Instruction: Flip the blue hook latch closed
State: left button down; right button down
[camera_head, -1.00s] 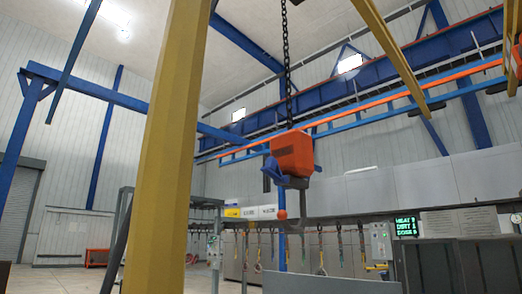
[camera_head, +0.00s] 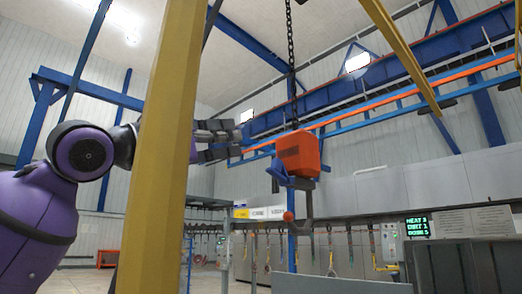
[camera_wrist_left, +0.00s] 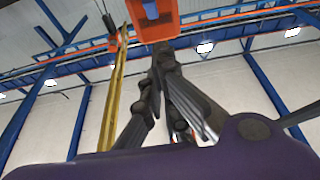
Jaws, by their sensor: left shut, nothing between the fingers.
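The orange hook block (camera_head: 298,153) hangs from a dark chain in the middle of the head view. The blue latch (camera_head: 275,172) sits on its left side, above the grey hook (camera_head: 308,205) and an orange ball. My left gripper (camera_head: 238,137) is to the left of the block and slightly above the latch, apart from both. Its fingers look close together and empty. In the left wrist view, the fingers (camera_wrist_left: 163,65) meet at their tips, just below the orange block (camera_wrist_left: 170,30), with the blue latch (camera_wrist_left: 151,9) at the top. My right gripper is not in view.
A yellow post (camera_head: 160,150) stands in front of my left arm and hides part of it. Several straps hang from a rail (camera_head: 340,228) behind the block. A grey panel (camera_head: 335,284) stands low in front. The air around the block is clear.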

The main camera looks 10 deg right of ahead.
pick_arm(q)
jog(key=shift+w+d, duration=0.1)
notch_tip(320, 180, up, 3)
jog(key=p, duration=0.1)
send_over(280, 170)
jog(key=s+a, duration=0.2)
jog(key=a, duration=0.2)
jog(key=f, duration=0.1)
jog(key=a+f, duration=0.1)
jog(key=f, duration=0.1)
jog(key=shift+s+f+p, duration=0.1)
jog(key=shift+f+p, duration=0.15)
jog(key=shift+p, duration=0.1)
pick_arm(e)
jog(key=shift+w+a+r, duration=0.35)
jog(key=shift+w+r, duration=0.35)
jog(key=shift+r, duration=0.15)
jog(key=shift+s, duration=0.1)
